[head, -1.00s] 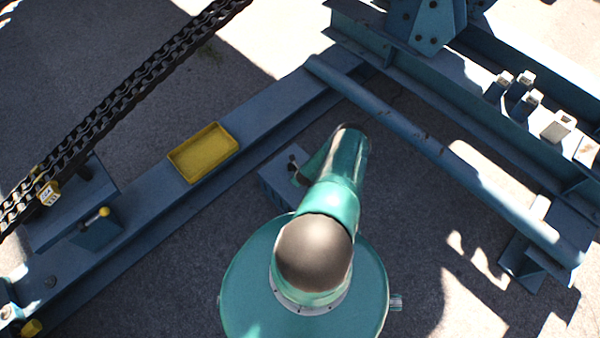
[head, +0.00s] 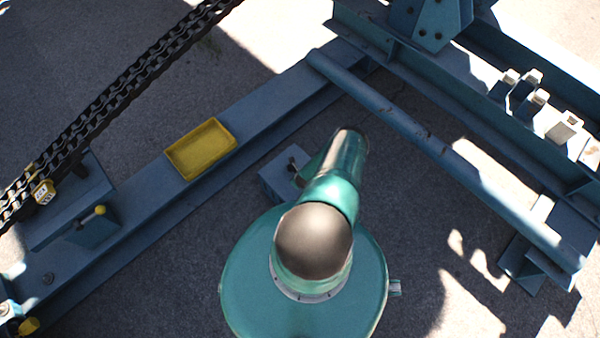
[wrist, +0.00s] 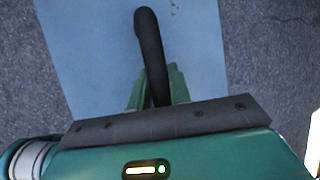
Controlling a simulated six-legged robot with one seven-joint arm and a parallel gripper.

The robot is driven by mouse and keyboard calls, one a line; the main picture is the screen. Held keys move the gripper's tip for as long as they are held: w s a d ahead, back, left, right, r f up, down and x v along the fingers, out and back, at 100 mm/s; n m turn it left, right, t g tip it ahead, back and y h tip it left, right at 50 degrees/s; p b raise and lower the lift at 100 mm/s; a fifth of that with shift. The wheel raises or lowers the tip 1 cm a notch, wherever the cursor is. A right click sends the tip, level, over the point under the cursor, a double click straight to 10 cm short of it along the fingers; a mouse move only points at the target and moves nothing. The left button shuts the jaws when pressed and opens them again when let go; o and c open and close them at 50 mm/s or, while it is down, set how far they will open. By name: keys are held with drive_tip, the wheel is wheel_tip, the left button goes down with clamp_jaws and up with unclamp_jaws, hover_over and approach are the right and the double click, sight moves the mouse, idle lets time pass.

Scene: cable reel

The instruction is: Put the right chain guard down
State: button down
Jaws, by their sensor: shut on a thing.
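In the wrist view my gripper (wrist: 158,90) is shut on a black curved handle (wrist: 150,45). A flat pale blue panel (wrist: 90,50) lies behind the handle and looks like the body of the chain guard. Grey ground shows on both sides of it. In the head view my arm hides my gripper. A blue piece (head: 274,178) with a dark part on it shows just left of my arm and appears to be the held guard. How far it is from the ground I cannot tell.
A blue beam (head: 265,103) carries a shallow yellow tray (head: 200,149). Black chains (head: 130,90) run across the upper left. A blue tube (head: 440,152) and a heavy frame (head: 450,90) with several small metal blocks lie right. Bare concrete (head: 400,215) shows between.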

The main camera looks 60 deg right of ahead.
drive_tip(key=c, duration=1.3)
unclamp_jaws()
drive_tip(key=shift+a, duration=0.1)
drive_tip(key=shift+r, duration=0.1)
drive_tip(key=shift+s+r, duration=0.1)
drive_tip(key=shift+r, duration=0.2)
drive_tip(key=v, duration=1.1)
drive_tip(key=shift+a, duration=0.2)
drive_tip(key=shift+s+r, duration=0.1)
